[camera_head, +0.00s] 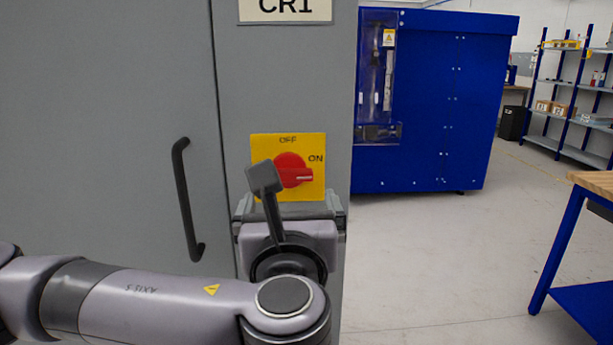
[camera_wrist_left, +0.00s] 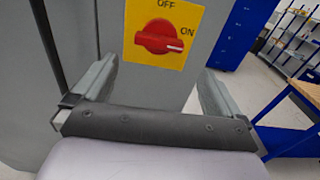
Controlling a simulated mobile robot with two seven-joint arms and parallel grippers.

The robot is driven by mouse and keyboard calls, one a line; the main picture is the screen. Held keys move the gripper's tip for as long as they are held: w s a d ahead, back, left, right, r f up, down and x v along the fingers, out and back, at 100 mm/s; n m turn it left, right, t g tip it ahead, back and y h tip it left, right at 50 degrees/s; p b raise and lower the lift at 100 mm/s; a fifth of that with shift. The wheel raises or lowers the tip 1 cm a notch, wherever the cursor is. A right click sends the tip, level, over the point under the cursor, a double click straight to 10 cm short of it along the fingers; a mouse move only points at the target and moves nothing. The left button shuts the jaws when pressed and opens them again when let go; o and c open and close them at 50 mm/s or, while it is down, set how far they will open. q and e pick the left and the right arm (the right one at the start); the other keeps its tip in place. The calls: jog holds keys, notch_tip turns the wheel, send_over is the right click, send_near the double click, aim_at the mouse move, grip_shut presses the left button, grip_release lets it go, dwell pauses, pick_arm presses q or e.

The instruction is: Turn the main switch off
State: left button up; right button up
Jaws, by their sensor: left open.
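The main switch is a red rotary knob (camera_head: 296,172) on a yellow plate (camera_head: 316,140) marked OFF at the top and ON at the right. Its white mark points right, at ON. It also shows in the wrist view as a red knob (camera_wrist_left: 158,37), upper middle. My left gripper (camera_head: 290,203) is just below the knob in the head view. In the wrist view the left gripper (camera_wrist_left: 157,72) is open and empty, its fingers wide apart on either side below the plate. No finger visibly touches the knob. Part of my wrist hides the plate's lower left corner.
The plate is on a grey cabinet (camera_head: 110,100) with a dark vertical handle (camera_head: 184,200) left of the switch and a label (camera_head: 285,10) above. A blue machine (camera_head: 450,110) stands behind to the right. A wooden-topped table (camera_head: 595,182) is at the right, with clear floor between.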

aim_at(289, 178)
pick_arm(q)
jog(key=shift+w+r+p, duration=0.15)
jog(key=shift+w+p, duration=0.2)
jog(key=shift+w, duration=1.5)
jog(key=shift+w+r+p, duration=0.1)
jog(key=shift+w+p, duration=0.25)
jog(key=shift+w, duration=1.45)
jog(key=c, duration=0.9)
